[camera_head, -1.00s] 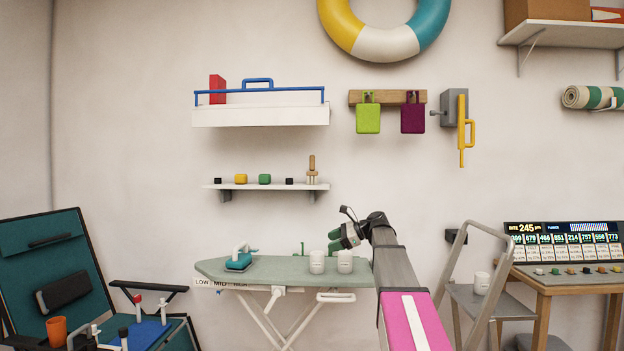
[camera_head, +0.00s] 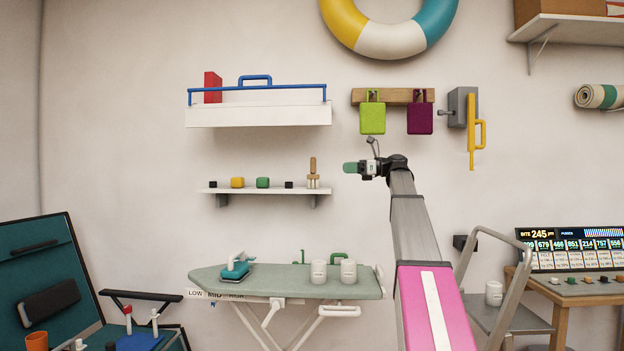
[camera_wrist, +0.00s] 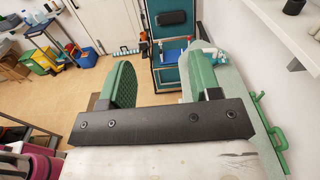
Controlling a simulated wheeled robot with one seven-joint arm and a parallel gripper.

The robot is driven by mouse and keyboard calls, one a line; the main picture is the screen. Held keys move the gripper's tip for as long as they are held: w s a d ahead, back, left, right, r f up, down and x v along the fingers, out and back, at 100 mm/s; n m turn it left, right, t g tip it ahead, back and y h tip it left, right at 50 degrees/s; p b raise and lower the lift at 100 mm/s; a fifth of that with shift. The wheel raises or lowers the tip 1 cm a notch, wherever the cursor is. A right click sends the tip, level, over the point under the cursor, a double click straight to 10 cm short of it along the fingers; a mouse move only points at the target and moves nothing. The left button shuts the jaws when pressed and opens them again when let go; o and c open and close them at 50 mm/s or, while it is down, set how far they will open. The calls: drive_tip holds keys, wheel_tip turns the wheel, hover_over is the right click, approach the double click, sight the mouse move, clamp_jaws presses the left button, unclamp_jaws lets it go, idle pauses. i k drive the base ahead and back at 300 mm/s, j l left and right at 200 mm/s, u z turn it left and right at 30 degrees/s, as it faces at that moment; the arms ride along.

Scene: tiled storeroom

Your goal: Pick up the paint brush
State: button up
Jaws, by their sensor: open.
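The paint brush (camera_head: 312,173) stands upright at the right end of the small white wall shelf (camera_head: 258,191), with its wooden handle up and pale bristles down. My gripper (camera_head: 350,168) is just to the right of the brush in the head view, at about its height, with a visible gap between them. How far apart they are in depth I cannot tell. In the wrist view my gripper (camera_wrist: 162,78) shows two green-padded fingers spread apart with nothing between them. I cannot make out the brush clearly in that view.
A larger white shelf (camera_head: 258,114) with a blue rail hangs above. An ironing board (camera_head: 290,285) with an iron (camera_head: 236,268) and two white containers stands below.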

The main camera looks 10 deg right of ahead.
sight(313, 178)
drive_tip(key=i, duration=1.2)
